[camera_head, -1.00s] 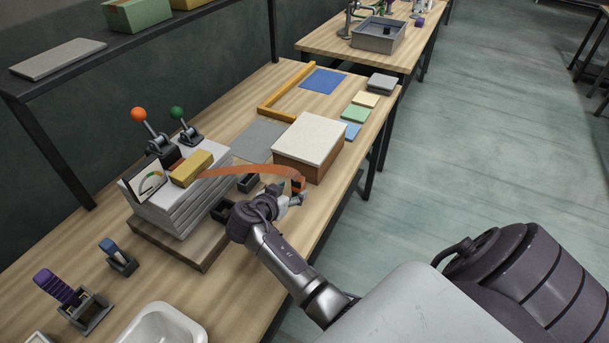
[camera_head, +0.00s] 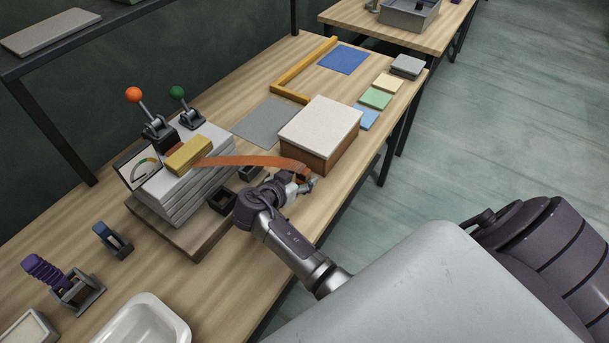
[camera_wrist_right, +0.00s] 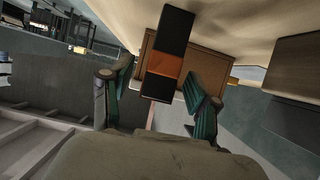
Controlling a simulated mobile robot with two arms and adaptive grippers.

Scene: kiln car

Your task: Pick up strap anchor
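An orange strap (camera_head: 250,160) runs from a yellow block (camera_head: 188,155) on a grey stack to my right gripper (camera_head: 303,184). The strap anchor, a black block with an orange band, shows in the right wrist view (camera_wrist_right: 165,58) between the two green-padded fingers. The fingers stand apart with visible gaps on both sides of it, so the right gripper looks open around it. In the head view the gripper mostly hides the anchor. My left gripper is in neither view.
A white-topped brown box (camera_head: 321,130) stands just beyond the right gripper. Small black holders (camera_head: 222,199) lie beside the stack. Two levers, with orange (camera_head: 134,95) and green knobs, rise behind it. A white basin (camera_head: 140,325) is at the near edge. The aisle at right is clear.

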